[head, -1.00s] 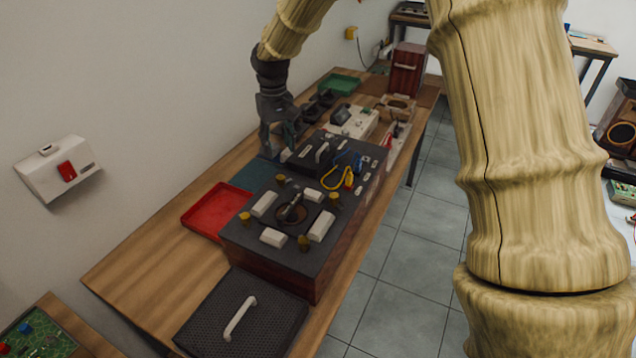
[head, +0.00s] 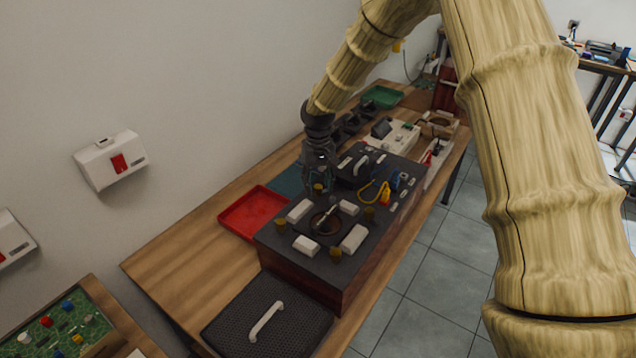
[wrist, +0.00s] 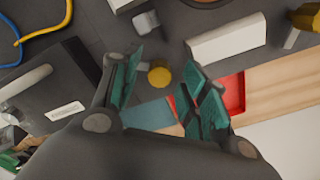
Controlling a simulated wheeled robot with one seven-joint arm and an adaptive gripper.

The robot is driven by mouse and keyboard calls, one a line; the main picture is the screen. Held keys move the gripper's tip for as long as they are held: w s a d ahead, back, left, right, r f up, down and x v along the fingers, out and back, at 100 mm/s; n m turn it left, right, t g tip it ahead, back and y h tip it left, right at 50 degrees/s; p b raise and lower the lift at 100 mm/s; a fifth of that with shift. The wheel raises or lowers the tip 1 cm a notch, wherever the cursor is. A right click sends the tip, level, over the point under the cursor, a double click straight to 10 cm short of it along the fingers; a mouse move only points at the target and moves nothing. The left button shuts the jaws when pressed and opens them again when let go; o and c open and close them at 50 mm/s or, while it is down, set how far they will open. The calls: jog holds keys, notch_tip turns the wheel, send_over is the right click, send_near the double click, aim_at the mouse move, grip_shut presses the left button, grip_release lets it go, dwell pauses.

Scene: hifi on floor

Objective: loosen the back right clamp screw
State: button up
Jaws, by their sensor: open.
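The hi-fi unit (head: 280,240) has a dark top with a round recess (head: 325,220), white clamp blocks (head: 354,238) and yellow clamp screws around it. One clamp screw (head: 318,189), at the far-left corner of this group in the head view, is right by my gripper (head: 318,182). The other screws are at the right (head: 369,213), left (head: 279,223) and near side (head: 335,252). In the wrist view, my gripper (wrist: 165,78) is open, with the yellow screw (wrist: 160,74) showing between its teal-padded fingers. I cannot tell whether they touch it.
A red tray (head: 254,212) lies left of the unit. A speaker grille with a white handle (head: 267,320) lies in front. Bare bench (head: 180,262) is at left.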

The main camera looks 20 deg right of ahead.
jog(key=shift+f, duration=0.45)
grip_shut()
jog(key=shift+n, duration=0.5)
grip_release()
